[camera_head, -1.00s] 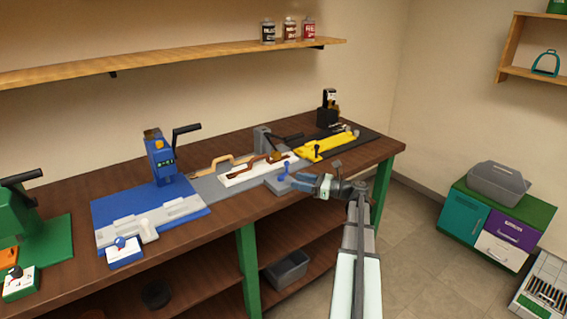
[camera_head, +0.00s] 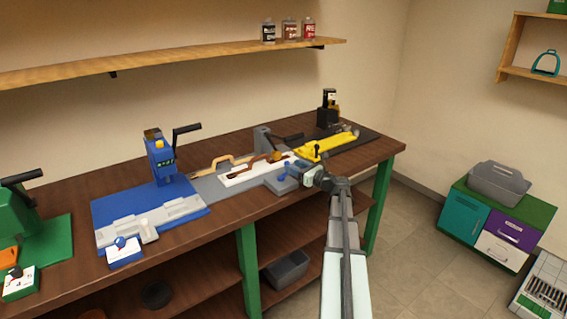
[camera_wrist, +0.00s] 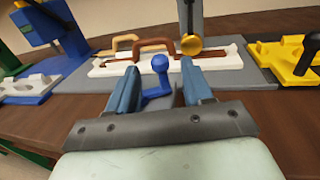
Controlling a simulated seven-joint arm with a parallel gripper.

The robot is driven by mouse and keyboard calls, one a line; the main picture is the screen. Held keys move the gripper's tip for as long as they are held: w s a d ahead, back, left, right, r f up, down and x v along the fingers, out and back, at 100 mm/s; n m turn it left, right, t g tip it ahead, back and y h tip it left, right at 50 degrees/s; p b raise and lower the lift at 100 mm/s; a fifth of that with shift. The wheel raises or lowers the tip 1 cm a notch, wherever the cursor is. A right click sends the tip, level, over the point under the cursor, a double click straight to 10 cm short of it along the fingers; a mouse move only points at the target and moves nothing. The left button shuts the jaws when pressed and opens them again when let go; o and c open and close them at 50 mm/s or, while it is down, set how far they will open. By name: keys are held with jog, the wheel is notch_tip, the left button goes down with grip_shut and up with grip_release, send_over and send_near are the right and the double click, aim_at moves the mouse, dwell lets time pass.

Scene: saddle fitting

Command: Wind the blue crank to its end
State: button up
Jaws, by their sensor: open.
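The blue crank (camera_wrist: 160,80) shows in the wrist view as a round knob on a post, with a low arm at its foot. It sits at the front edge of the grey fixture (camera_wrist: 245,80). My gripper (camera_wrist: 158,88) is open, with one blue finger on each side of the knob; I cannot tell if either touches it. In the head view the crank (camera_head: 283,172) shows small beside my gripper (camera_head: 297,173), which is partly hidden by my own wrist.
A white plate (camera_wrist: 215,63) with a brown handle-like piece lies behind the crank. A grey post with a brass knob (camera_wrist: 190,44) rises above it. A yellow fixture (camera_head: 325,146) is to the right and a blue press (camera_head: 160,155) to the left.

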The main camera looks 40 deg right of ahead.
jog(key=x, duration=0.6)
jog(key=shift+w, duration=0.2)
jog(key=shift+c, duration=0.5)
grip_shut()
